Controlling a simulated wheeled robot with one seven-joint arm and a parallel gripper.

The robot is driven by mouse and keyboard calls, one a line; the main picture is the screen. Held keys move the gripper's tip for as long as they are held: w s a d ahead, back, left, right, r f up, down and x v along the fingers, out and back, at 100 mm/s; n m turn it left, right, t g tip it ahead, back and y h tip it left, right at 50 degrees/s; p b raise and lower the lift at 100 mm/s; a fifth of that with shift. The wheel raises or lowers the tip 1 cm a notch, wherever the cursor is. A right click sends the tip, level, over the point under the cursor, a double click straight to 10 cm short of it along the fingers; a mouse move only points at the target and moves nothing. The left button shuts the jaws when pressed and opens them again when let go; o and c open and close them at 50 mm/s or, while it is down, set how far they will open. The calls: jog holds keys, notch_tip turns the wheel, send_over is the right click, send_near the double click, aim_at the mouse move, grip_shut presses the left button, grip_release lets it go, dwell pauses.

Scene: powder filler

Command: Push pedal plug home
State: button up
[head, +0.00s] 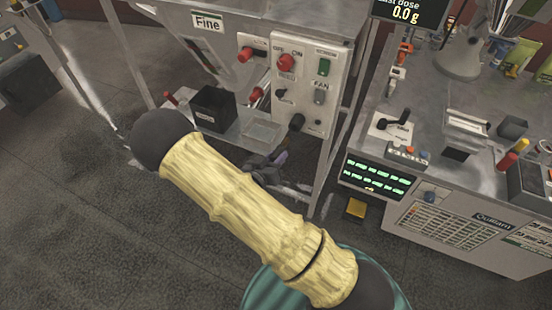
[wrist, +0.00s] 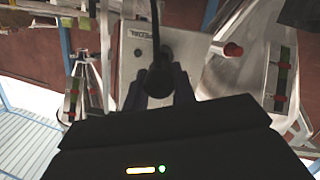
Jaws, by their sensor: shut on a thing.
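The control panel (head: 305,85) of the filler faces me, with red knobs, a green switch and a fan switch. The black pedal plug (head: 296,122) is at the panel's lower edge, angled down toward my gripper (head: 276,160). In the wrist view, my gripper (wrist: 160,90) is shut on the plug (wrist: 160,72), with a finger on each side. The plug's front is against or very close to the pale panel face (wrist: 180,40). The plug hides the socket, so I cannot tell how deep it sits. A dark cable runs upward past the plug in the wrist view.
My arm crosses the middle of the head view and hides part of the floor. A black box (head: 214,108) sits left of the panel on the machine's shelf. A metal frame leg (head: 338,125) stands right of the panel. A cluttered bench (head: 455,200) is farther right.

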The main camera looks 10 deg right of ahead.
aim_at(280, 148)
jog(key=shift+w+d, duration=0.45)
jog(key=shift+w, duration=0.3)
jog(key=shift+w+d, duration=0.4)
jog(key=shift+w, duration=0.3)
jog(key=shift+w+d, duration=0.2)
jog(key=shift+d, duration=0.25)
jog(key=shift+w, duration=0.35)
jog(key=shift+r+x, duration=0.25)
jog(key=shift+x, duration=0.9)
jog(key=shift+r+x, duration=0.25)
jog(key=shift+x, duration=0.9)
jog(key=shift+w+d, duration=0.1)
jog(key=shift+w, duration=0.15)
jog(key=o, duration=1.1)
jog(key=shift+c, duration=0.2)
